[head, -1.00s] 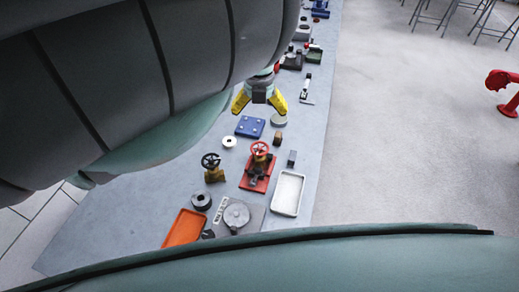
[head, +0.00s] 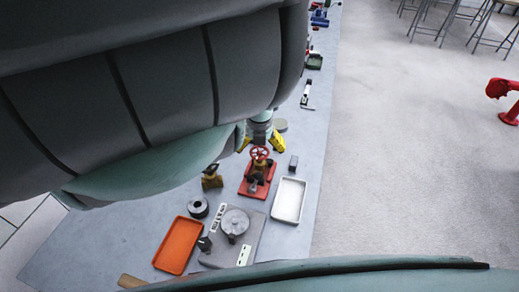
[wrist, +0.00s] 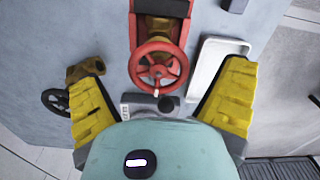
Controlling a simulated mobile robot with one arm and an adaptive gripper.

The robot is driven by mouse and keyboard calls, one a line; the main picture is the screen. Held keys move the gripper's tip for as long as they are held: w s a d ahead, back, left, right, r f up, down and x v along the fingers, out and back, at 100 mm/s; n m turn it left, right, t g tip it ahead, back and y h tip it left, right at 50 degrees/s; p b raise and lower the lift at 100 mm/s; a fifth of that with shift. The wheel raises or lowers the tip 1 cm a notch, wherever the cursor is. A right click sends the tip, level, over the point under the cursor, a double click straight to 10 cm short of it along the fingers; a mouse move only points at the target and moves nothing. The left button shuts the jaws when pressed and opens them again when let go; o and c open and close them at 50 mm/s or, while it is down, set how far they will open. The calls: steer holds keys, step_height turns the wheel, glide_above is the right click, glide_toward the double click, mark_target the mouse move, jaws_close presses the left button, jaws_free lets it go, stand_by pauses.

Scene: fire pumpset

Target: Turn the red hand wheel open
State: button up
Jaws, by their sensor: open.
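The red hand wheel (head: 260,153) sits on a valve on a red base plate (head: 257,183) on the bench. I see no contact between fingers and wheel.
A white tray (head: 302,201) lies to the right. An orange tray (head: 169,246) and a grey plate with a round part (head: 235,222) lie nearer.

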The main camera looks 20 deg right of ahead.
steer(key=shift+a+f, duration=0.1)
steer(key=shift+f, duration=0.2)
steer(key=c, duration=1.3)
steer(key=shift+o, duration=0.2)
